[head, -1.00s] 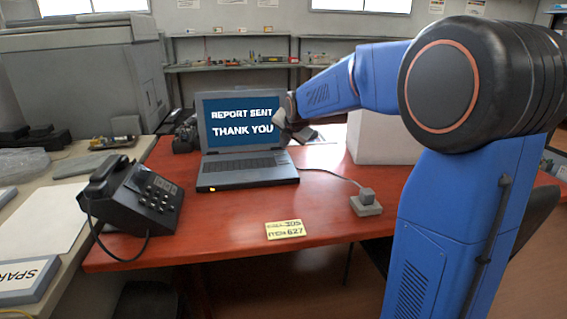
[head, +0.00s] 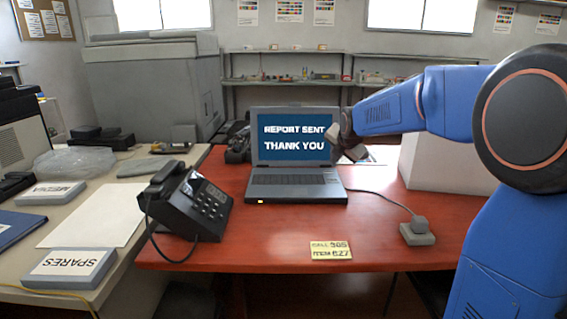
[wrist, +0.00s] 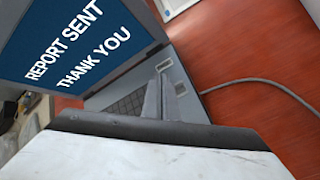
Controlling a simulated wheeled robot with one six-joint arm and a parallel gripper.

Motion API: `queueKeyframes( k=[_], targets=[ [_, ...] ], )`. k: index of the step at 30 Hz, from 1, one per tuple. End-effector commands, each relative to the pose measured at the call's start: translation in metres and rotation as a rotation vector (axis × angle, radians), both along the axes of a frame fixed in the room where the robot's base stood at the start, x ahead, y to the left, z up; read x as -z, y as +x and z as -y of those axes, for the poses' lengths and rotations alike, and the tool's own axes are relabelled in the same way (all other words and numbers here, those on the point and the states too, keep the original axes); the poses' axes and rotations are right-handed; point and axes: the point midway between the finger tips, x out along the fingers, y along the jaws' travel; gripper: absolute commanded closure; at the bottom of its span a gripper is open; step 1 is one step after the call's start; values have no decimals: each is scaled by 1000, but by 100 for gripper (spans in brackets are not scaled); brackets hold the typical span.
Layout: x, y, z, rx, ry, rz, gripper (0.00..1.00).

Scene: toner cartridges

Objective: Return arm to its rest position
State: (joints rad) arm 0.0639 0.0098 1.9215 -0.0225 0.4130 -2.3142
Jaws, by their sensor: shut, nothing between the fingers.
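My gripper (head: 351,146) is at the end of my blue arm, by the right edge of the laptop screen in the head view. In the wrist view its fingers (wrist: 163,98) are together with nothing between them, in front of the laptop keyboard. The open laptop (head: 296,150) stands on the red desk (head: 270,228). Its screen reads "REPORT SENT THANK YOU", and it also shows in the wrist view (wrist: 75,40). I cannot tell from these frames whether the gripper touches the laptop.
A black telephone (head: 190,205) stands left of the laptop. A grey block with a cable (head: 418,232) and a yellow note (head: 331,250) lie at the front. A white box (head: 447,160) stands behind my arm. A side table (head: 110,262) holds labelled boxes and paper.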

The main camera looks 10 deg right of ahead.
Motion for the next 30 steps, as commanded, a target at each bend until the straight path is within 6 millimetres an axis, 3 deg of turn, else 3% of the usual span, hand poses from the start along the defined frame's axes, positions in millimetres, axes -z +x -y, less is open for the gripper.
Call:
queueKeyframes(
  k=[5,16,30],
  targets=[
    [-5,-37,-6,107,114,-15,100],
    [1,-186,-25,611,572,-92,100],
    [51,-372,-42,1341,1066,-154,100]
  ],
)
